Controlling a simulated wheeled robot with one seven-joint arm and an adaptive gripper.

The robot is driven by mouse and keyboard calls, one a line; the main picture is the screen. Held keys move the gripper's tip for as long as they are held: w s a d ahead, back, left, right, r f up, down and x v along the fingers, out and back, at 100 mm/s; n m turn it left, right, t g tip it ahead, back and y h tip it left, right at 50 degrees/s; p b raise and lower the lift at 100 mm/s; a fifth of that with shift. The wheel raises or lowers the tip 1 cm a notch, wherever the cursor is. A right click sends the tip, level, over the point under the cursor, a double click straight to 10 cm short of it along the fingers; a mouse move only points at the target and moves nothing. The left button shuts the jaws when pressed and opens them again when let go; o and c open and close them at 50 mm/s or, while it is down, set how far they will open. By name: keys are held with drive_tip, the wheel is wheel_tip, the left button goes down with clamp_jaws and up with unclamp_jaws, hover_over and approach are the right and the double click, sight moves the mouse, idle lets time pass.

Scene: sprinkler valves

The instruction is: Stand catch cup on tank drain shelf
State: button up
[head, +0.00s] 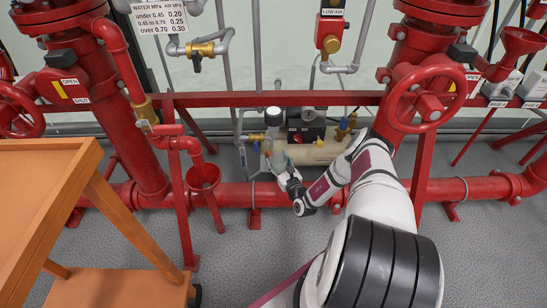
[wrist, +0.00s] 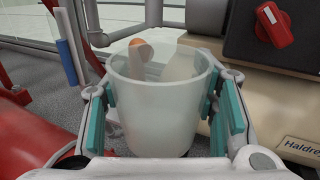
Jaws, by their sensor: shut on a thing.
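The catch cup (wrist: 158,115) is a translucent whitish tumbler, upright in the wrist view. My gripper (wrist: 160,105) is shut on it, with teal pads on its left and right sides. In the head view my gripper (head: 282,175) is low in front of the left end of the cream tank (head: 322,154); the cup there is small and hard to make out. In the wrist view the tank (wrist: 272,130) is at the right, lettered "Haldrey". I cannot make out the drain shelf; the cup and gripper may hide it.
A black box with a red knob (wrist: 274,25) sits on the tank. A red funnel (head: 203,176) and red post (head: 181,205) stand left of my gripper. A red horizontal pipe (head: 236,195) runs low across. An orange cart (head: 45,190) is at the left.

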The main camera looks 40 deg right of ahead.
sight(276, 159)
drive_tip(key=w, duration=0.1)
drive_tip(key=w+b, duration=0.1)
drive_tip(key=w, duration=0.1)
drive_tip(key=w+b, duration=0.1)
drive_tip(key=shift+w+d, duration=0.15)
drive_tip(key=shift+d, duration=0.2)
drive_tip(key=shift+w+f, duration=0.1)
drive_tip(key=shift+f, duration=0.15)
drive_tip(key=shift+b, duration=0.35)
drive_tip(key=shift+f, duration=0.15)
drive_tip(key=o, duration=1.3)
